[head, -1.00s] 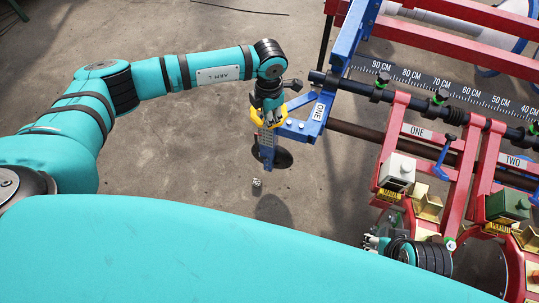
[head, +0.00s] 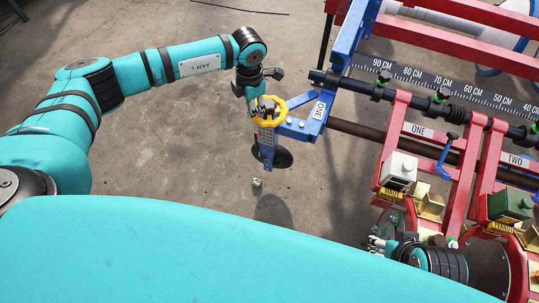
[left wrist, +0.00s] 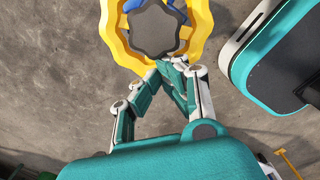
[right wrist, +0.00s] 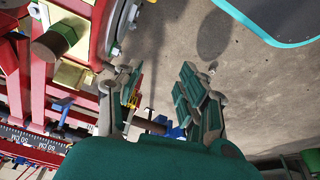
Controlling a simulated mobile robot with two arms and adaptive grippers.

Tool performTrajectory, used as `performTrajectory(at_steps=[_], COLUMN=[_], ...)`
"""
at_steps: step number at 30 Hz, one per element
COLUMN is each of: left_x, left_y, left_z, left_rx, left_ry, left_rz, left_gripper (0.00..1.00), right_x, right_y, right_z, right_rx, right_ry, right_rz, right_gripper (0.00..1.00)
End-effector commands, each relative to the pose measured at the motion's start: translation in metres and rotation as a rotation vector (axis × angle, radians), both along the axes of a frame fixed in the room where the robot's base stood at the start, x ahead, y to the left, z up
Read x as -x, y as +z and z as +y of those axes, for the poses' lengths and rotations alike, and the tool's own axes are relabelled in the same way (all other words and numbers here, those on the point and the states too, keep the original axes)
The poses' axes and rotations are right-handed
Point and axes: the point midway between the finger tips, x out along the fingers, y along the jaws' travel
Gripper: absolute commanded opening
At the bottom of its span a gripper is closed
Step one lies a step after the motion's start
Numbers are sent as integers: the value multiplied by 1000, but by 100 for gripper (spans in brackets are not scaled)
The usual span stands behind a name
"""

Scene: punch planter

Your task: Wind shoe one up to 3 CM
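A yellow handwheel (head: 283,103) sits on top of the blue stand (head: 267,158), beside the blue bracket labelled ONE (head: 318,110). A small scale strip on the stand is too small to read. My left gripper (head: 262,110) is at the wheel's near-left rim. In the left wrist view, the handwheel (left wrist: 198,30) with its dark lobed centre fills the top, and the left fingers (left wrist: 168,72) come together over its lower rim. They appear shut on it; the exact contact is partly hidden. My right gripper (head: 376,243) is open and empty, also in the right wrist view (right wrist: 160,85).
A small grey object (head: 257,182) lies on the floor. Concrete floor left of the stand is clear.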

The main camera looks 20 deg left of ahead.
Motion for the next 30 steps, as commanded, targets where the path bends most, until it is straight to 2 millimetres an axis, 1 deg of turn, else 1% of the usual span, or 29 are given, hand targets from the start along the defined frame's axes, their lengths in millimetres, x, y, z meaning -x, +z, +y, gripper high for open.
performTrajectory(at_steps=[1,3,8,9,12,19,30], left_x=[-2,-7,-7,-7,-7,-8,-8], left_y=[-6,-6,0,3,12,29,43], left_z=[5,7,6,6,5,4,4], left_rx=[-8,-7,-6,-6,-3,0,1], left_ry=[4,5,3,3,2,1,0], left_rz=[3,2,2,2,1,-1,-2], left_gripper=[0,0,0,0,0,0,0], right_x=[2,1,1,-2,-9,-14,-18], right_y=[-1,-3,-1,-4,-17,-39,-77], right_z=[0,0,-1,-2,-1,1,3], right_rx=[-1,0,3,4,4,4,4], right_ry=[0,1,2,2,1,2,6], right_rz=[-4,-8,-5,-5,3,17,36], right_gripper=[40,40,40,40,40,40,40])
